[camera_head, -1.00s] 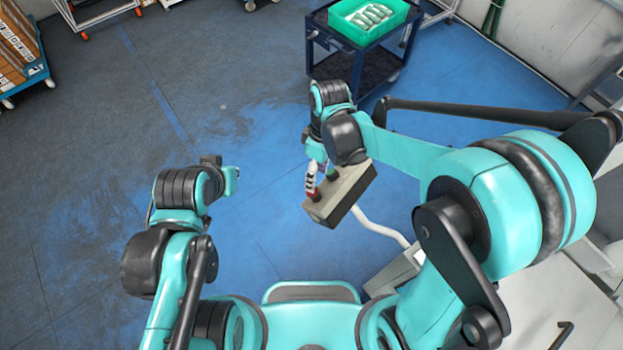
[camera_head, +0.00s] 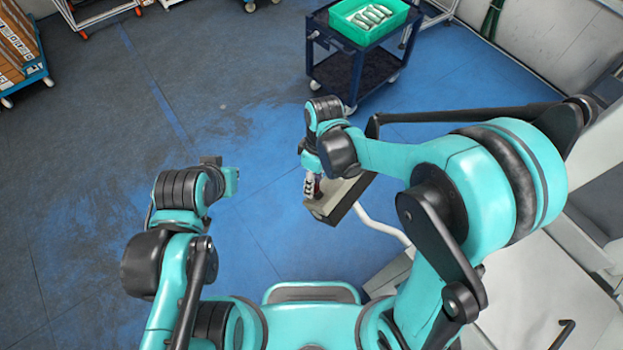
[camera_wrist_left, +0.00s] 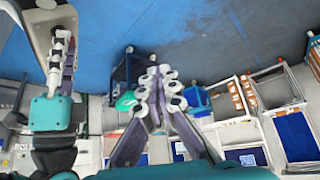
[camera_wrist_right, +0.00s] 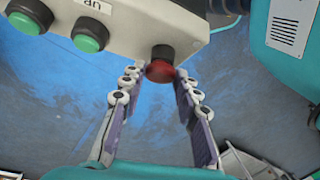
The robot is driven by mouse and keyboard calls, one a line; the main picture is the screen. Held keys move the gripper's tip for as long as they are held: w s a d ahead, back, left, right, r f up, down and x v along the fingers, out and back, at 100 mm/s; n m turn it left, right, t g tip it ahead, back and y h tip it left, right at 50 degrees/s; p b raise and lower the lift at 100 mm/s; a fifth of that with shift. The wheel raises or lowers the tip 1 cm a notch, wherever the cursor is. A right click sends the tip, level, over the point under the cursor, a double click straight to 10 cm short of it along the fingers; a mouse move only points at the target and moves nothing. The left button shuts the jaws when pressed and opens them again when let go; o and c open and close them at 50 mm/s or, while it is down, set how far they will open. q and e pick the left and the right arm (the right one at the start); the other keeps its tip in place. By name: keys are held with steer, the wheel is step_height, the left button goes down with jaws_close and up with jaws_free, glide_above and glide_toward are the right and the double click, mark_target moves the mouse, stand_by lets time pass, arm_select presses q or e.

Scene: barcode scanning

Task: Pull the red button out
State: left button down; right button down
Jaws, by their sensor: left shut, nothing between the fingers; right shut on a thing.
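The red button (camera_wrist_right: 160,69) sits on the underside edge of a beige control box (camera_wrist_right: 130,22) in the right wrist view. My right gripper (camera_wrist_right: 158,76) has its fingertips on either side of the button and is shut on it. In the head view the box (camera_head: 337,204) is partly covered by my right gripper (camera_head: 312,186) and wrist. Two green buttons (camera_wrist_right: 88,35) sit beside the red one. My left gripper (camera_wrist_left: 160,78) is shut and empty, away from the box; its fingers are hard to see in the head view.
A dark cart (camera_head: 358,72) with a green bin (camera_head: 368,20) of several items stands at the back. A pale bent tube (camera_head: 381,228) runs from the box toward a light cabinet at the right. The blue floor between is open.

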steer(key=shift+w+a+r, duration=0.15)
steer(key=shift+w+r, duration=0.05)
steer(key=shift+r, duration=0.2)
steer(key=c, duration=1.5)
jaws_free()
steer(key=o, duration=0.4)
arm_select(q)
steer(key=shift+r, duration=0.1)
arm_select(e)
steer(key=shift+w+r, duration=0.2)
steer(key=shift+r, duration=0.35)
arm_select(q)
steer(key=shift+s+d, duration=0.3)
steer(key=shift+s, duration=0.25)
arm_select(e)
steer(key=r, duration=0.3)
steer(key=w+r, duration=0.1)
steer(key=r, duration=0.7)
steer(key=shift+w+d, duration=0.2)
steer(key=shift+d, duration=0.2)
steer(key=shift+d+f, duration=0.1)
steer(key=shift+f, duration=0.05)
